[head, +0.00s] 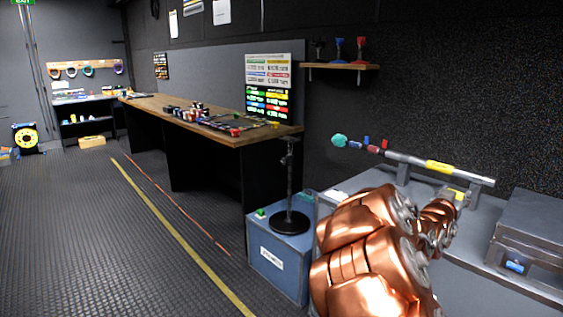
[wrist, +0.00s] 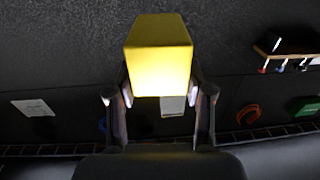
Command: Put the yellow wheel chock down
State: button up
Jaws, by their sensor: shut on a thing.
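The yellow wheel chock (wrist: 158,62) fills the upper middle of the wrist view as a bright yellow block with a sloping top face. My gripper (wrist: 160,88) is shut on it, one dark finger on each side, with the chock reaching past the fingertips. In the head view my copper-coloured arm hides most of the gripper. A small yellow patch shows by the arm's far end, above the grey counter (head: 411,190); I cannot tell whether it is the chock. No contact between the chock and a surface shows in the wrist view.
A grey case (head: 530,235) sits on the counter's right side. A metal pole (head: 408,160) with a yellow band crosses behind the arm. A blue box (head: 278,268) bearing a black stand (head: 290,190) is left of the arm. A long wooden desk (head: 262,138) stands beyond; the left floor is mostly clear.

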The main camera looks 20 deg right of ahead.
jog(key=w+a+f+n+t+y+b, duration=0.15)
jog(key=w+a+n+t+y, duration=0.25)
jog(key=w+a, duration=0.75)
jog(key=w+a+f+n+t+y, duration=0.3)
jog(key=w+a+t, duration=0.1)
jog(key=w+a, duration=0.8)
jog(key=w+a+f+n+t+y, duration=0.1)
jog(key=w+a+f+n+y, duration=0.15)
jog(key=a, duration=0.75)
jog(key=w+a+f+n+t+y+b, duration=0.15)
jog(key=a+y, duration=0.25)
jog(key=a, duration=0.6)
jog(key=w+a+f+n+y, duration=0.1)
jog(key=w+a+n+y, duration=0.15)
jog(key=a, duration=0.65)
notch_tip(320, 180, up, 20)
jog(key=p, duration=2)
jog(key=shift+s+f+y, duration=0.15)
jog(key=shift+s+y, duration=0.1)
jog(key=shift+y, duration=0.05)
jog(key=shift+m, duration=0.25)
jog(key=shift+a, duration=0.1)
